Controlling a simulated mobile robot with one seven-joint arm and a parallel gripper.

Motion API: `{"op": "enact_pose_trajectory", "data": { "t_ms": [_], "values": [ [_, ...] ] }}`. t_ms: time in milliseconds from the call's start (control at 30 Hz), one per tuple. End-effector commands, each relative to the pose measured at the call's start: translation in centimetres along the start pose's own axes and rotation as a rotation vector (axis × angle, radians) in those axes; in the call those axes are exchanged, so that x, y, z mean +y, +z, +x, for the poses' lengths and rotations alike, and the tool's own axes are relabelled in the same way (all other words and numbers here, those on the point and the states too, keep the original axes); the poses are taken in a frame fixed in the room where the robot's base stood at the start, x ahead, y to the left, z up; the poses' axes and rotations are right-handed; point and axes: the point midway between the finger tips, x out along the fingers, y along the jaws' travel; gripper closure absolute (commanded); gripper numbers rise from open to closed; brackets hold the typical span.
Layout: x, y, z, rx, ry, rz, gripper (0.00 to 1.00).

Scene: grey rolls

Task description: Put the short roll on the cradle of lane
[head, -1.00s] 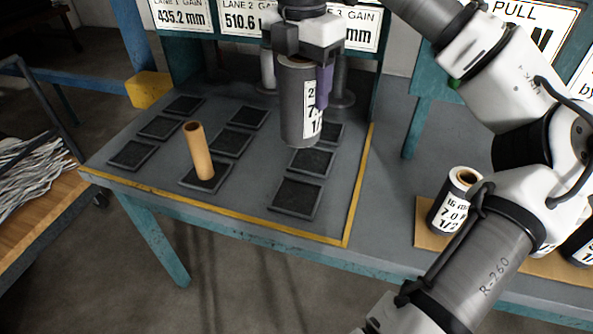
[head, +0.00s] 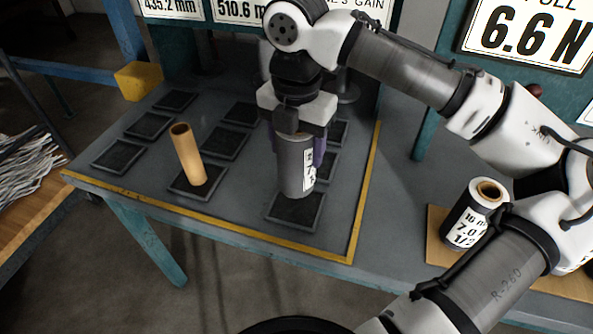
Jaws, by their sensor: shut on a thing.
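My gripper (head: 299,150) is shut on a dark grey roll (head: 293,172) with a white printed label. The roll is upright, its lower end at or just above the front pad (head: 296,213) of the right-hand column. I cannot tell whether it touches the pad. The label is partly hidden by a purple finger, and its text cannot be read in full. Another grey roll (head: 468,222) with a white label stands on a brown board at the right.
A bare tan tube (head: 188,155) stands slightly tilted on the front pad of the middle column. Several dark square pads (head: 224,142) lie on the table, bounded by a yellow edge strip (head: 360,200). Sign boards (head: 527,32) stand behind. A yellow block (head: 138,80) is at the back left.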

Motion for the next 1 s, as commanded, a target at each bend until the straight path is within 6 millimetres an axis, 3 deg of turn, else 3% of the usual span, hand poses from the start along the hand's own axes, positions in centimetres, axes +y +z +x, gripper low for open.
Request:
{"op": "enact_pose_trajectory", "data": {
  "t_ms": [100,500,967,1000],
  "values": [
    [0.0,0.0,1.9,0.000,-0.001,0.000,0.66],
    [0.0,0.0,6.2,0.000,-0.001,0.000,0.66],
    [0.0,0.0,7.0,0.001,0.001,0.000,0.66],
    [0.0,0.0,7.0,0.001,0.000,0.000,0.36]
  ]
}}
